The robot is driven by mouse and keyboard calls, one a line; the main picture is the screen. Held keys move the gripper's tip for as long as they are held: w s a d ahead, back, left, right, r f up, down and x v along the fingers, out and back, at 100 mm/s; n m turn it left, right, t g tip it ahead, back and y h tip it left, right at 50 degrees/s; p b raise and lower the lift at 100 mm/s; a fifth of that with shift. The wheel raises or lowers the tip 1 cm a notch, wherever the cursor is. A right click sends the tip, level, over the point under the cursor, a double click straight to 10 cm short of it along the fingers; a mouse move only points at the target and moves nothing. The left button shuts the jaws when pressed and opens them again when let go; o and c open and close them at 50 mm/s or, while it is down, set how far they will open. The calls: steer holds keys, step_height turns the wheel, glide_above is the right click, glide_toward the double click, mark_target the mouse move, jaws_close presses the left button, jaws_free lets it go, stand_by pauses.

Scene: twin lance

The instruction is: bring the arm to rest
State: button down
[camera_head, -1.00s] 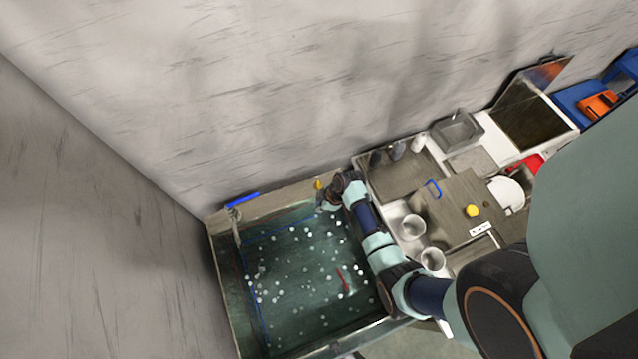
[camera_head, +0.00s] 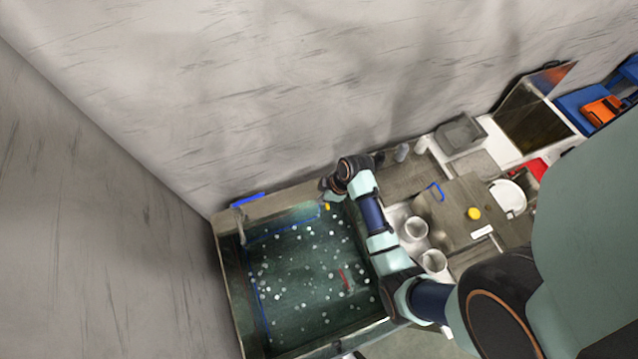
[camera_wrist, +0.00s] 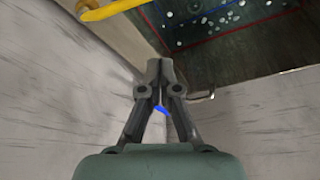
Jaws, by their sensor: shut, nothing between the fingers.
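My gripper (camera_wrist: 160,70) is in the middle of the wrist view, its fingers together with nothing between them. In the head view my gripper (camera_head: 328,190) is at the end of my arm, near the back right corner of the basin; its fingers are too small to make out there. My arm reaches along the basin's right side.
The dark green basin (camera_head: 232,290) holds many white specks and a red piece (camera_head: 344,279). A blue bar (camera_head: 249,200) lies at its back left corner.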

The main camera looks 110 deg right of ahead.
steer(key=shift+s+r, duration=0.15)
steer(key=shift+r, duration=0.25)
steer(key=w+a+r+n+t+h+p, duration=0.1)
steer(key=w+a+r, duration=0.2)
steer(key=w+r, duration=0.45)
steer(key=w+a+r+n+t, duration=0.1)
steer(key=w+a+r, duration=0.3)
steer(key=w, duration=0.7)
steer(key=w+a+r+n+t+h+p, duration=0.1)
steer(key=w+a+r, duration=0.2)
steer(key=w+r, duration=0.6)
steer(key=w+a+r+t+y, duration=0.1)
steer(key=w+a+r+t, duration=0.1)
steer(key=a+r, duration=0.3)
steer(key=w+a+r+n+t+y+p, duration=0.1)
steer(key=w+a+r, duration=0.3)
steer(key=a, duration=0.9)
steer(key=w+a+r+t+y, duration=0.1)
steer(key=w+a+r+t, duration=0.2)
steer(key=a+r, duration=0.5)
steer(key=shift+a, duration=0.45)
